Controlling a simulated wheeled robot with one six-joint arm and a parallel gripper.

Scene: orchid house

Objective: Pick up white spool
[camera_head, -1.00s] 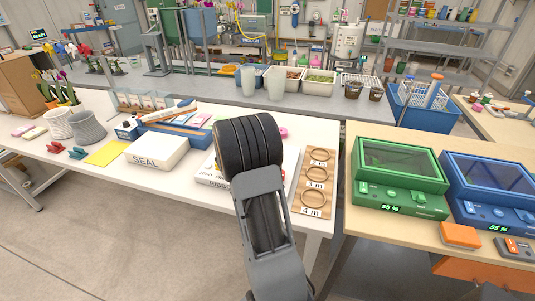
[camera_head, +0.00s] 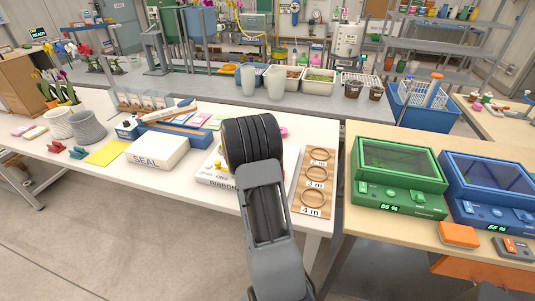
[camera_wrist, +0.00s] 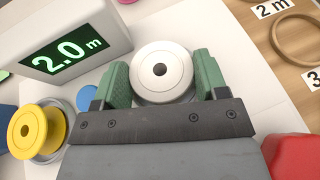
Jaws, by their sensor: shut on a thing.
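The white spool (camera_wrist: 161,72) shows in the wrist view, seen from its round end with a dark centre hole. My gripper (camera_wrist: 160,88) has its two green-padded fingers on either side of the spool and is shut on it. In the head view my arm and wrist cover the gripper and the white spool.
A yellow spool (camera_wrist: 28,130) stands left of my gripper, near a display reading 2.0 m (camera_wrist: 68,53). A red object (camera_wrist: 296,155) is at the lower right. The wooden board with rings (camera_head: 315,180) lies to the right. A SEAL box (camera_head: 157,151) sits left.

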